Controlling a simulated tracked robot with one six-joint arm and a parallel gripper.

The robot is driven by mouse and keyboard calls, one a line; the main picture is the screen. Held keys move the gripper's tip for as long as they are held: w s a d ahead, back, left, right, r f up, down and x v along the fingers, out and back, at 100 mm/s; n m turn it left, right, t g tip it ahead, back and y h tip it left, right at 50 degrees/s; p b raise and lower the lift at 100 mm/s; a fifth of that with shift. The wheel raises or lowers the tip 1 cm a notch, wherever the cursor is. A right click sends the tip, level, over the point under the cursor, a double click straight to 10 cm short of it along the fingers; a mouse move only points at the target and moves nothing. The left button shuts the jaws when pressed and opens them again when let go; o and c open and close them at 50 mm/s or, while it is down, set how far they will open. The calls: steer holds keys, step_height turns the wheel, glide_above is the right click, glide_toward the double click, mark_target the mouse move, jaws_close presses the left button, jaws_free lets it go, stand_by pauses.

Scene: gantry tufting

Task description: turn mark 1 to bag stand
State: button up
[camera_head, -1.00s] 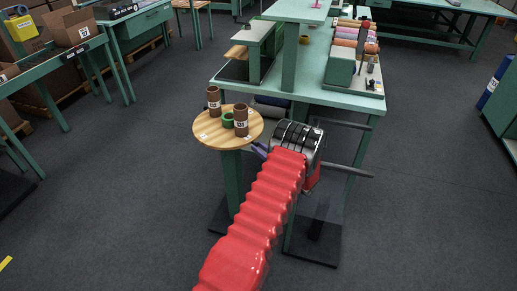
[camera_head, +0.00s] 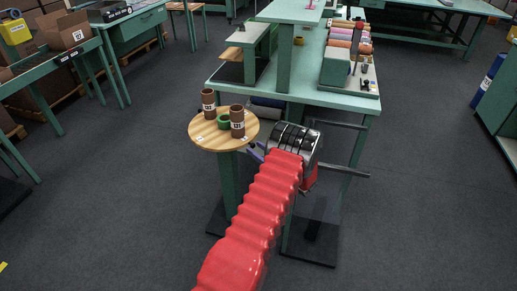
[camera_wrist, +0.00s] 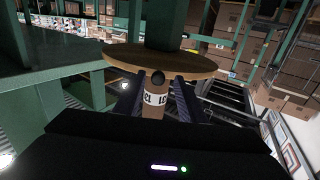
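The round wooden turntable (camera_head: 208,144) stands on a green post and carries two brown tubes (camera_head: 208,101) and a green ring (camera_head: 224,121). Small white marks lie on its top; their numbers are too small to read. A dark knob (camera_wrist: 157,77) sits at its rim. My gripper (camera_head: 257,149) is at the near right rim; my arm hides part of it. In the wrist view, which looks upside down, its purple fingers (camera_wrist: 154,84) stand apart on either side of the knob, with a labelled tube (camera_wrist: 153,104) behind. I cannot tell whether they touch the knob. I cannot pick out the bag stand.
A green workbench (camera_head: 293,96) with coloured rolls (camera_head: 350,47) stands just behind the turntable. Metal bars (camera_head: 345,172) stick out to the right of my wrist. Tables with cardboard boxes (camera_head: 64,30) stand at the left. The dark floor is clear on both sides.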

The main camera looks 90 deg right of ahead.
steer(key=shift+r, duration=0.1)
step_height(320, 180, up, 10)
stand_by(0.6)
steer(key=shift+c, duration=0.3)
